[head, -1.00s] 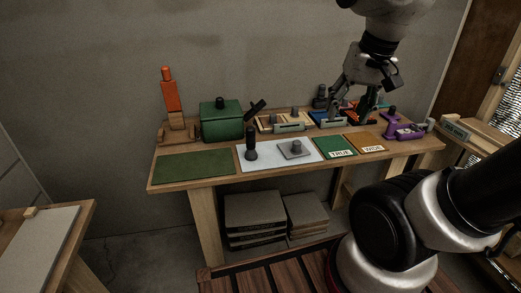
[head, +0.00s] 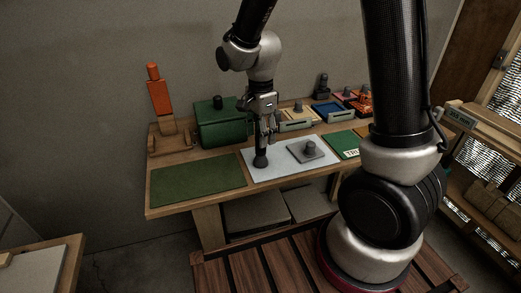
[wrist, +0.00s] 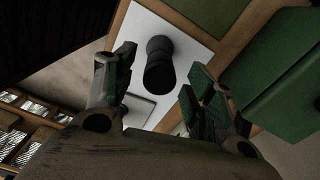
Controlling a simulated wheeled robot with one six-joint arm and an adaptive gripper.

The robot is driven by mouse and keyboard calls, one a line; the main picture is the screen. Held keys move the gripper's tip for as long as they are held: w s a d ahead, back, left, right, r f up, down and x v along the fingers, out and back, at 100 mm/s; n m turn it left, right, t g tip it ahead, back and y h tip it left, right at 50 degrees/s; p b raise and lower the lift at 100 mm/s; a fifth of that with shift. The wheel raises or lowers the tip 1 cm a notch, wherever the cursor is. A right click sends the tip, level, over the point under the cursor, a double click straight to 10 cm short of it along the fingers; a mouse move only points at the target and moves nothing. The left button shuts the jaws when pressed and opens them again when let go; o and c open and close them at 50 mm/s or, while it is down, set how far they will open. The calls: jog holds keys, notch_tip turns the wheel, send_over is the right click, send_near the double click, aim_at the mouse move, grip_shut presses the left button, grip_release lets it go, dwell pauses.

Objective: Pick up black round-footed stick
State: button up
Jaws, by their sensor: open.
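The black round-footed stick (head: 261,160) stands upright on the white sheet (head: 273,174), near its left side. My gripper (head: 266,138) is just above it in the head view and hides its upper part. In the wrist view the stick (wrist: 158,66) shows from above, in the gap ahead of my open fingers (wrist: 160,80). The fingers look apart from it, one on each side, and hold nothing.
A grey square block with a knob (head: 308,151) sits right of the stick. The green lidded box (head: 219,128) stands close behind my gripper. The green mat (head: 198,180) at left is bare. An orange-topped piece (head: 159,97) stands at the back left.

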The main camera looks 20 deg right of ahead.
aim_at(260, 161)
jog(key=shift+f, duration=1.5)
grip_shut()
